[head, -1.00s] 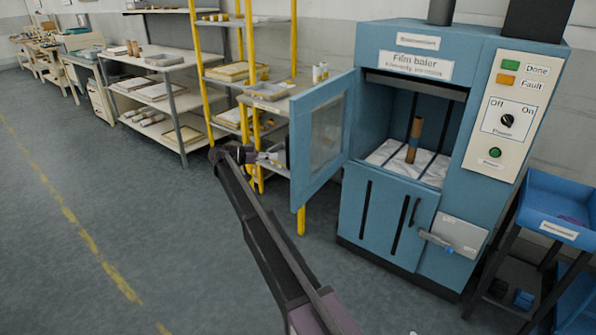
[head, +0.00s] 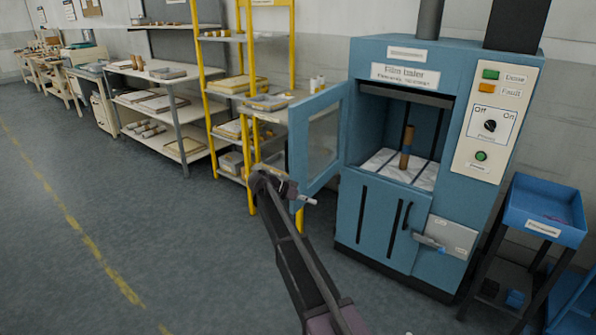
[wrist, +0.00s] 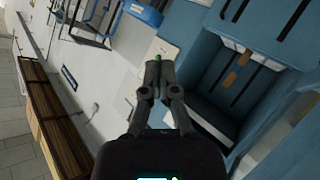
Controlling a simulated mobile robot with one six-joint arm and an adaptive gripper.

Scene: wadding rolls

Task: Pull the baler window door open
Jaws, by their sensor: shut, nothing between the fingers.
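The blue film baler (head: 455,60) stands at the right of the head view. Its window door (head: 298,150), a blue frame around a clear pane, is swung out to the left, and the chamber is open to view. My gripper (head: 312,201) is in front of the door's lower part, near its bottom edge; I cannot tell whether it touches. In the wrist view my gripper (wrist: 160,64) has its fingers together with nothing between them. Blue baler panels (wrist: 280,30) fill the right of that view. A brown roll (head: 406,147) stands upright on white wrap in the chamber.
A lower door with a black handle (head: 407,215) is below the chamber. A control panel (head: 494,115) is on the baler's right. A blue tray stand (head: 545,205) is right of it. Yellow-posted shelving (head: 248,100) is behind the window door. The floor at left is clear.

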